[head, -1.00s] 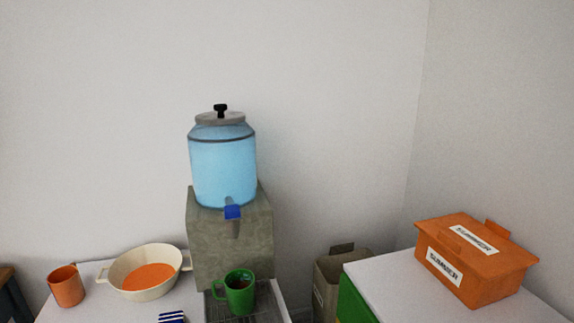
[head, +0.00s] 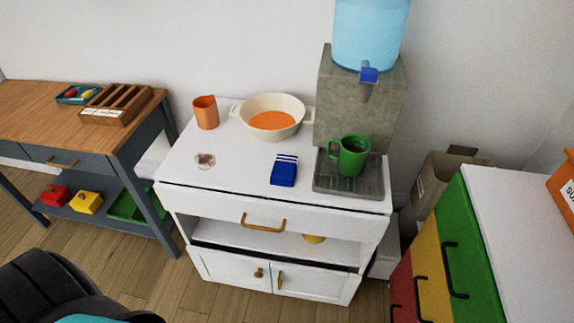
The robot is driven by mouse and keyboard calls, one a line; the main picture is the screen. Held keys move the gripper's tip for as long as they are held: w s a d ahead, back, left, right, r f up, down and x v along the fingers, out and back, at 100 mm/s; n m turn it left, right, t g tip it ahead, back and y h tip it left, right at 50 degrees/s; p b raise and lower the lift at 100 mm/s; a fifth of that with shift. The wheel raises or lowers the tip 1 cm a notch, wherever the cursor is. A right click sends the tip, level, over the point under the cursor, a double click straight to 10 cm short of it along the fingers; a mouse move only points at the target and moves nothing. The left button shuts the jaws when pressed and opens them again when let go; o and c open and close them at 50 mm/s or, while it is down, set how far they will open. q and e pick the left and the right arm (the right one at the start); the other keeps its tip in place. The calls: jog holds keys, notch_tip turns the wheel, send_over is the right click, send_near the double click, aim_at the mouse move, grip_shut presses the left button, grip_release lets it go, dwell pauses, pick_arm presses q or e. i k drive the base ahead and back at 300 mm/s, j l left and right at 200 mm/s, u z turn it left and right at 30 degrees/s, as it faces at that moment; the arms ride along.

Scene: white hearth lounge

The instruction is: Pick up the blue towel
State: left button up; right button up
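The blue towel (head: 284,172) is a small folded cloth with white stripes at its far end. It lies on the white cabinet top (head: 235,180), left of the drip tray of the water dispenser and in front of the cream pan. Nothing covers it. Neither of my grippers shows in the head view. A dark rounded part of mine shows at the bottom left corner.
A green mug (head: 349,156) stands on the drip tray (head: 335,184) under the dispenser tap (head: 368,76). The cream pan (head: 272,117), an orange cup (head: 206,112) and a small clear dish (head: 205,161) share the top. A coloured drawer unit (head: 450,255) stands at right.

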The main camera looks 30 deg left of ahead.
aim_at(283, 172)
jog(key=u, duration=1)
